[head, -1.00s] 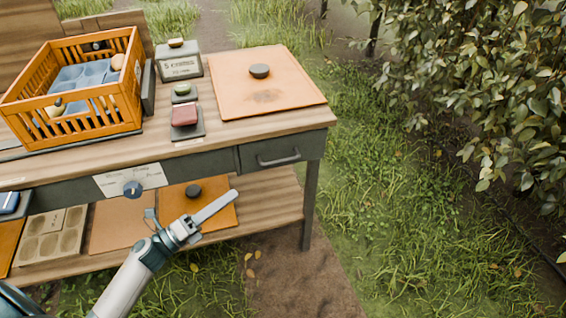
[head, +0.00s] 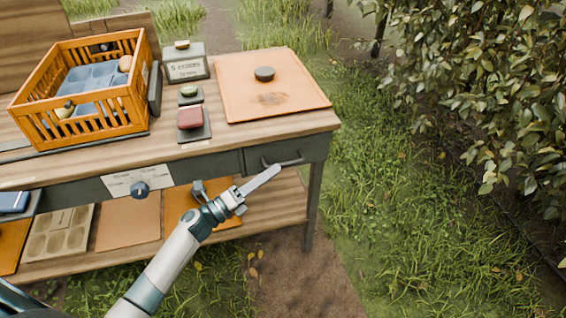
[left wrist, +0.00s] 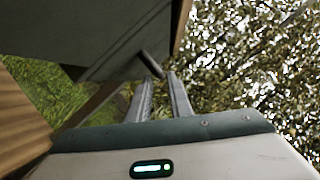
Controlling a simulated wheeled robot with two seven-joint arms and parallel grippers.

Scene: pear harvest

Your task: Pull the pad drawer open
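The pad drawer (head: 256,160) is a dark grey front at the right end of the bench, and it looks closed. Its bar handle (head: 290,162) sticks out from the front. My left gripper (head: 276,169) is at the handle, with its fingertips overlapping the handle's left part in the head view. In the left wrist view the two fingers (left wrist: 160,78) are apart, and the handle bar (left wrist: 152,63) reaches down towards the gap between their tips. I cannot tell whether they touch it. My right gripper is not in view.
The wooden bench top (head: 225,147) carries an orange crate (head: 100,128), a red block (head: 190,118) and an orange pad (head: 290,100) with a dark knob. A lower shelf (head: 285,205) holds more pads. Grass in front of the drawer's right side is clear.

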